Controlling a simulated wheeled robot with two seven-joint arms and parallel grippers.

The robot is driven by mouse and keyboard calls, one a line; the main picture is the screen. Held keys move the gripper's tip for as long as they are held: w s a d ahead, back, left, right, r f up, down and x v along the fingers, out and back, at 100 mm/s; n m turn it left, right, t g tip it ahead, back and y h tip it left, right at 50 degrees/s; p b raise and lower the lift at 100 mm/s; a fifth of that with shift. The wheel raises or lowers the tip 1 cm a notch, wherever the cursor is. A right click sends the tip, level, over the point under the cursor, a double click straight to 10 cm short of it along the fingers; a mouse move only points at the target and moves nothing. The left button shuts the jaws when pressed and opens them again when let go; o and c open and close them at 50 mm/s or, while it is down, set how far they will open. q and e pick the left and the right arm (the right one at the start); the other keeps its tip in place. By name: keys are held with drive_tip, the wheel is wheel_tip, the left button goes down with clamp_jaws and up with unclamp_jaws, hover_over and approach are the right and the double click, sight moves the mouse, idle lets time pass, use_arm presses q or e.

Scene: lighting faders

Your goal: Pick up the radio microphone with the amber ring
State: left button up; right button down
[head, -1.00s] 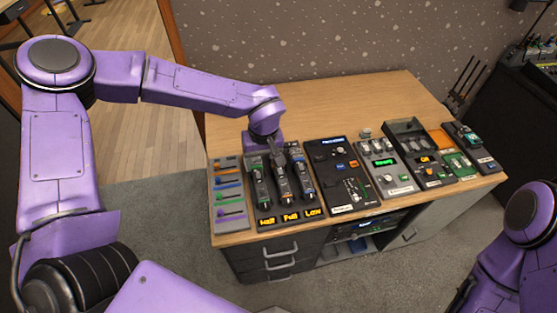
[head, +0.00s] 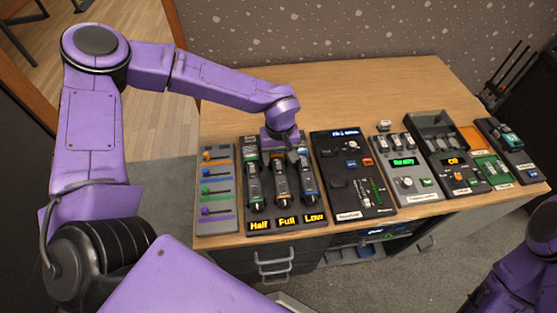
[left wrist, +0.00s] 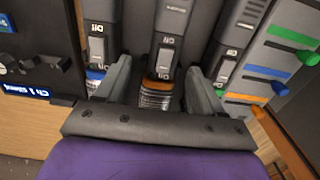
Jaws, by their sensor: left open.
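The microphone with the amber ring (head: 283,188) is the middle one of three dark microphones in a charger (head: 287,226) on the desk, above the display word "Full". In the left wrist view its amber ring (left wrist: 160,83) shows between my fingers. My left gripper (head: 279,147) is at the far end of this microphone. In the left wrist view my left gripper (left wrist: 158,88) is open, one finger on each side of the microphone, with gaps visible. The green-ringed microphone (head: 254,185) and the blue-ringed microphone (head: 307,182) stand on either side. My right gripper is out of view.
A fader panel (head: 217,215) with coloured sliders lies left of the charger. A black control panel (head: 340,190) and several other devices stand to the right. The back of the wooden desk (head: 370,85) is clear.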

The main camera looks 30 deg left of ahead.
sight(279, 166)
use_arm(q)
drive_tip(key=f, duration=0.1)
drive_tip(key=s+f, duration=0.1)
drive_tip(key=f, duration=0.2)
drive_tip(key=shift+s+d+p, duration=0.25)
drive_tip(key=shift+s+p, duration=0.05)
drive_tip(key=shift+p, duration=0.05)
drive_tip(key=shift+w+f, duration=0.25)
drive_tip(key=shift+f, duration=0.15)
drive_tip(key=shift+s+r, duration=0.1)
clamp_jaws()
